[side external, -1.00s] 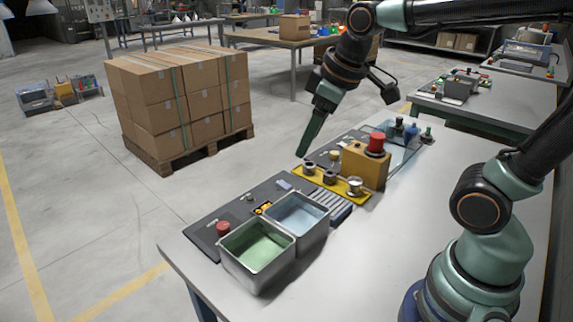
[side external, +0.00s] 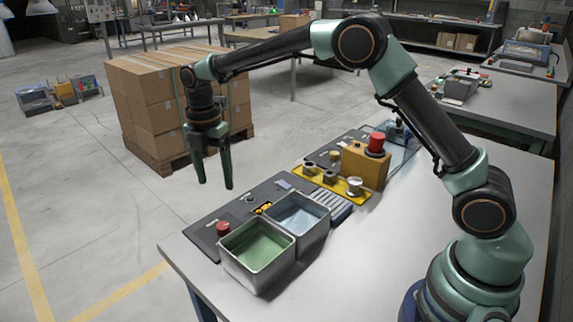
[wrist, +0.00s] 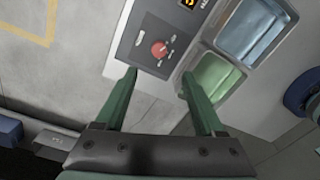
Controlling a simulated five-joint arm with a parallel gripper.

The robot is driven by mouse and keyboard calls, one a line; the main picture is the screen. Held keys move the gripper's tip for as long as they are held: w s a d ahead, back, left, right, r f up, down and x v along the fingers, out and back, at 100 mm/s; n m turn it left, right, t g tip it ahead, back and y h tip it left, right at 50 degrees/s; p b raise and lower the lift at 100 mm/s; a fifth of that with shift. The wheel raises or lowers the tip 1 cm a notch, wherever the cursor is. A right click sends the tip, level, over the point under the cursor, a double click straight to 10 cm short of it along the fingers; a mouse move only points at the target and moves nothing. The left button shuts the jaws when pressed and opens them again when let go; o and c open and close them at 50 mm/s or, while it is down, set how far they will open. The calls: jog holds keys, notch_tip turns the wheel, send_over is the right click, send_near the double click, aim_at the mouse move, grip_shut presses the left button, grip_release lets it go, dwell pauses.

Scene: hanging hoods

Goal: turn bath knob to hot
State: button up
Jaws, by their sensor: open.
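The bath knob is a round red knob (side external: 222,228) on the dark grey panel at the left end of the bench. My gripper (side external: 216,185) is open and empty, fingers pointing down, in the air above the knob. In the wrist view the knob lies just beyond the gap between the fingertips (wrist: 158,74), touching neither. The knob's setting cannot be told.
A green-filled metal bath (side external: 258,250) and a blue-filled bath (side external: 297,216) stand right of the knob. A yellow block with a red button (side external: 375,144) stands farther along. The bench front is clear.

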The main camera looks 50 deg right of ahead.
aim_at(223, 225)
jog(key=shift+n, duration=0.4)
notch_tip(223, 225, down, 13)
jog(key=shift+s+a+f, duration=0.1)
jog(key=shift+s, duration=0.05)
grip_shut()
